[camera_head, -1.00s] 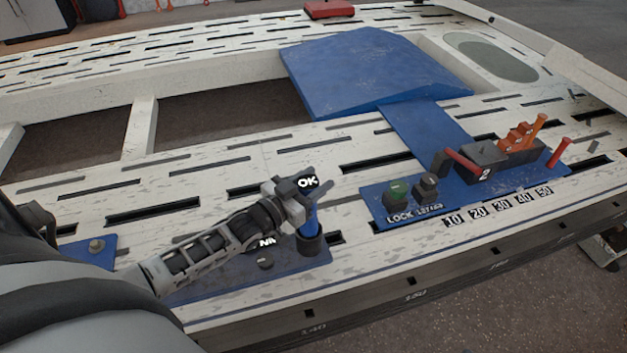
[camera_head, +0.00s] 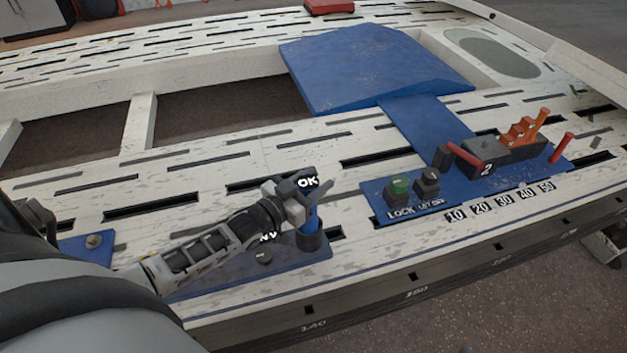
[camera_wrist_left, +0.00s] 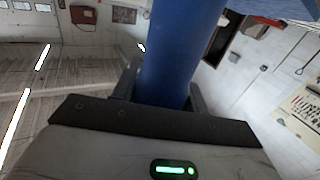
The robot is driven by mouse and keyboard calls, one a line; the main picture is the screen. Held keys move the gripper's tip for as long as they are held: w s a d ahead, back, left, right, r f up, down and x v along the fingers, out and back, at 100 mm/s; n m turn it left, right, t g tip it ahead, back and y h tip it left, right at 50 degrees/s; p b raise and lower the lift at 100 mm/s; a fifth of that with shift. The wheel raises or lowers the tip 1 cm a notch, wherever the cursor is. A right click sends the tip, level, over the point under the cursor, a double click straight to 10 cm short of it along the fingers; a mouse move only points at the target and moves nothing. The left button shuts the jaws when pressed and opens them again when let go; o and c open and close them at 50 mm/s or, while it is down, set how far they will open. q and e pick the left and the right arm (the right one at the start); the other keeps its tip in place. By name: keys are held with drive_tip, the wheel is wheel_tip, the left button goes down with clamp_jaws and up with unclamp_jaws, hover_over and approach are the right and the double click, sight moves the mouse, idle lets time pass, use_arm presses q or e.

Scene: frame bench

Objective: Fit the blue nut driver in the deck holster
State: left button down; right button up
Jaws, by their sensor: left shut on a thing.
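My left gripper (camera_head: 308,203) is shut on the blue nut driver (camera_head: 311,221), which stands about upright at the front of the deck. Its blue body also shows between my fingers in the left wrist view (camera_wrist_left: 178,60). Below my gripper, the driver's lower end meets a dark round holster (camera_head: 312,242) on a blue plate. How deep it sits inside is hidden by the holster wall. A dark block marked OK (camera_head: 308,182) shows at the top, by my fingers. My right gripper is not in view.
A blue sloped cover (camera_head: 370,70) lies behind. The slotted white deck between is mostly clear.

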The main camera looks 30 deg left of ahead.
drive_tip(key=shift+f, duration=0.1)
use_arm(q)
drive_tip(key=shift+f+b, duration=0.25)
drive_tip(key=shift+b, duration=0.05)
drive_tip(key=c, duration=0.7)
unclamp_jaws()
drive_tip(key=shift+f, duration=0.25)
drive_tip(key=p+v, duration=0.2)
drive_tip(key=v, duration=1.4)
drive_tip(key=shift+r, duration=0.2)
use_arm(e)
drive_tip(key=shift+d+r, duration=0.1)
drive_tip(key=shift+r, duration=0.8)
